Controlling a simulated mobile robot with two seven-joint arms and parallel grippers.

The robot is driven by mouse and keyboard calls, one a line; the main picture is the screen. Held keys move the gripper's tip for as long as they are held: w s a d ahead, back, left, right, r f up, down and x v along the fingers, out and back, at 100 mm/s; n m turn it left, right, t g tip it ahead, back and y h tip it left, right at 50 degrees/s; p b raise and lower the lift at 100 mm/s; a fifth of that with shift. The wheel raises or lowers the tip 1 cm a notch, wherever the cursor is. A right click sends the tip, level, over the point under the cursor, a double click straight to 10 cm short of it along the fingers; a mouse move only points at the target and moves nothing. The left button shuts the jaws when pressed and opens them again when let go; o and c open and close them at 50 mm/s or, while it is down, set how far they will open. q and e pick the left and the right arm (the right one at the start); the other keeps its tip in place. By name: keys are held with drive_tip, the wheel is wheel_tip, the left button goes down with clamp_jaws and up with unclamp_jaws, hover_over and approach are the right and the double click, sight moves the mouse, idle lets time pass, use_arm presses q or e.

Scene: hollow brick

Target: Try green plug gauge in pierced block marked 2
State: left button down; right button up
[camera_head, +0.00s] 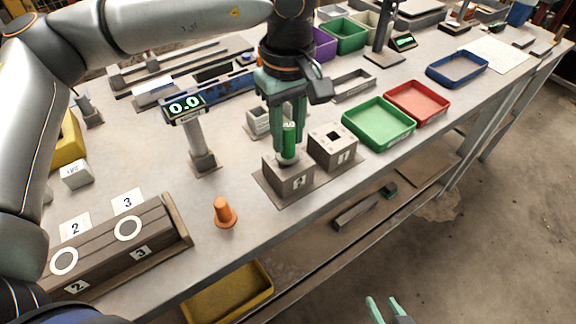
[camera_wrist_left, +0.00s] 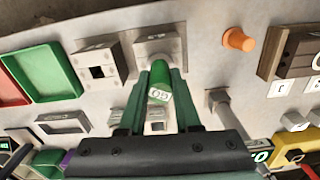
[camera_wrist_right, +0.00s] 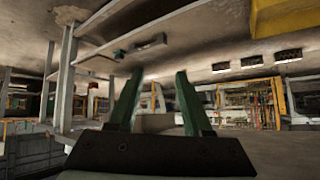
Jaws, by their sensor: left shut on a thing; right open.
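The green plug gauge (camera_head: 289,139) is upright between the fingers of my left gripper (camera_head: 290,143), which is shut on it. Its pale lower end meets the top of the pierced block marked 2 (camera_head: 288,181); I cannot tell how far it is in the hole. In the left wrist view the gauge (camera_wrist_left: 159,82) shows a GO label, with the block (camera_wrist_left: 160,46) beyond it. A second pierced block, marked 1 (camera_head: 333,150), stands just right with its square hole open. My right gripper (camera_head: 388,312) is open and empty, off the table's front edge; its fingers (camera_wrist_right: 155,100) are apart.
A display reading 0.0 (camera_head: 186,105) stands on a post left of the blocks. An orange cone-like peg (camera_head: 224,213) stands in front. A wooden rack with white rings (camera_head: 115,245) is at left. Green (camera_head: 379,124) and red (camera_head: 417,103) trays are at right.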

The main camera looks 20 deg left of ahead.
sight(288, 125)
use_arm(q)
drive_tip(key=shift+r+p, duration=0.8)
drive_tip(key=shift+r, duration=0.75)
drive_tip(key=shift+r+p, duration=1.95)
drive_tip(key=shift+r, duration=1)
use_arm(e)
drive_tip(key=shift+m+h, duration=0.3)
drive_tip(key=d+r, duration=0.1)
drive_tip(key=s+d+r, duration=0.1)
drive_tip(key=r, duration=0.1)
drive_tip(key=shift+s+d+r, duration=0.1)
drive_tip(key=shift+s+d, duration=0.05)
drive_tip(key=shift+d, duration=0.2)
